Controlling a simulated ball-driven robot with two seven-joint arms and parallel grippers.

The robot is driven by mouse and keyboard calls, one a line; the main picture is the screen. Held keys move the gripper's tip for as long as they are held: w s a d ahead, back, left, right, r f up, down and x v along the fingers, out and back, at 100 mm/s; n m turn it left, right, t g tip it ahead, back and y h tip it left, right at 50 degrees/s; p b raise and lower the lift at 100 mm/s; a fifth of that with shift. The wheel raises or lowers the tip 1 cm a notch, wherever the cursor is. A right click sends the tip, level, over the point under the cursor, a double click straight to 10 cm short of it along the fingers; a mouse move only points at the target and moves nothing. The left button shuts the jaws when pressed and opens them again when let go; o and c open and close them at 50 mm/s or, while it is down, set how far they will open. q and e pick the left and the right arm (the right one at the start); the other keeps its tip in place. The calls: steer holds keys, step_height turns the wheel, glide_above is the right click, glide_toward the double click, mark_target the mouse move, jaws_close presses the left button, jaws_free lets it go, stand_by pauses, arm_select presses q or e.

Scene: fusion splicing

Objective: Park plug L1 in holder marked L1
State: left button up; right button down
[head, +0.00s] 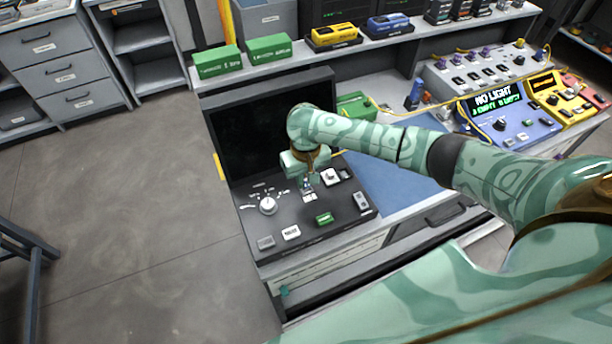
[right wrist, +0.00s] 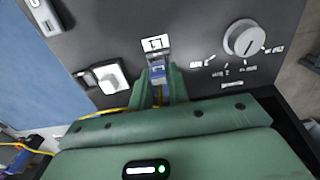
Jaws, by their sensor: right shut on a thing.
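Plug L1 (right wrist: 158,75), a small blue connector, is between the fingers of my right gripper (right wrist: 161,92) in the right wrist view. The fingers are shut on it. Its tip is at or against a small grey holder (right wrist: 156,55) beside a white label marked L1 (right wrist: 155,43); I cannot tell how far in it sits. A yellow fibre shows near the fingers. In the head view my right gripper (head: 308,186) points down at the dark panel, close above the white label (head: 309,197). My left gripper is not in view.
A blue mat (head: 400,185) lies to the right, with a blue instrument (head: 510,122) reading NO LIGHT beyond.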

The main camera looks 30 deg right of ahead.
steer(key=shift+f, duration=0.6)
stand_by(0.3)
steer(key=c, duration=1.3)
jaws_free()
steer(key=shift+o, duration=0.2)
steer(key=shift+r, duration=0.15)
step_height(320, 180, up, 16)
steer(key=p, duration=0.7)
